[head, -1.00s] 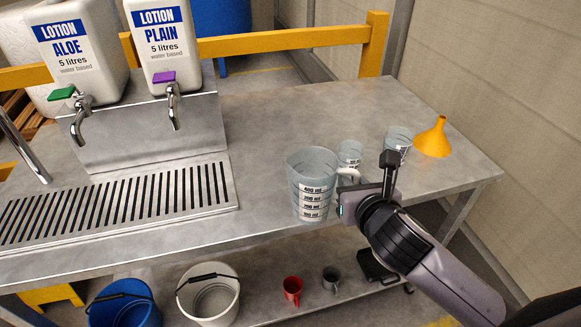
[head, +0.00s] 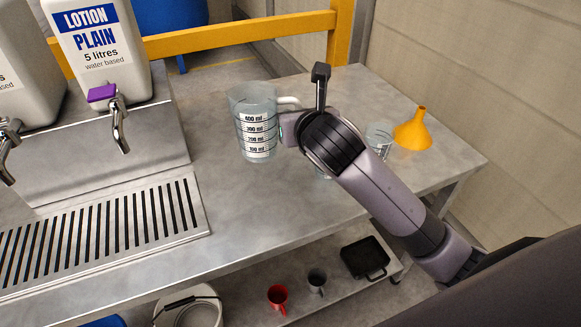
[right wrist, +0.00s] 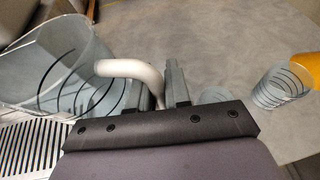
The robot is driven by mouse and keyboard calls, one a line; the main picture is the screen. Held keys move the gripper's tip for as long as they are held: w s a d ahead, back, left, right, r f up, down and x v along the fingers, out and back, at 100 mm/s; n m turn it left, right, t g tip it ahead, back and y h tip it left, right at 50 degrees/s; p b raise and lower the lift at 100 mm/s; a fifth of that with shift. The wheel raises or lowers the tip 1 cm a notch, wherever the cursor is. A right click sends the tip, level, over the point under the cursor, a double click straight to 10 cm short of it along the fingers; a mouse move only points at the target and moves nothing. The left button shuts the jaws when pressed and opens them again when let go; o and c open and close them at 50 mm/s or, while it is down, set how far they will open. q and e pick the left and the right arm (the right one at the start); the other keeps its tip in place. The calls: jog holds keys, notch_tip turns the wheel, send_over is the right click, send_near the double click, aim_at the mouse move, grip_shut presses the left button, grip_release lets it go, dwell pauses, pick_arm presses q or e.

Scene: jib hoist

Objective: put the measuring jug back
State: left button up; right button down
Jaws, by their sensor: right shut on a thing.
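The measuring jug (head: 255,128) is clear with a white handle and dark volume marks. It is upright, over the steel table behind and right of the drain grille in the head view. I cannot tell if its base touches the table. In the right wrist view the jug (right wrist: 60,65) is at the left, and its white handle passes between the fingers. My right gripper (right wrist: 163,88) is shut on that handle; in the head view my arm hides most of the fingers. My left gripper is not in view.
A smaller clear beaker (head: 379,140) and an orange funnel (head: 412,132) stand at the table's right; another beaker is mostly hidden behind my arm. The lotion container (head: 100,45) and tap stand left, above the drain grille (head: 105,235). Mugs and a black tray (head: 365,258) sit below.

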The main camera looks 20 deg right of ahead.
notch_tip(320, 180, down, 12)
jog(key=shift+f+b, duration=0.1)
jog(key=shift+b, duration=0.95)
jog(key=c, duration=1.1)
grip_release()
jog(key=shift+f, duration=0.1)
jog(key=shift+s+r, duration=0.2)
jog(key=shift+r, duration=0.05)
jog(key=p+v, duration=0.1)
jog(key=v, duration=1)
jog(key=shift+s+r, duration=0.1)
jog(key=shift+s, duration=0.15)
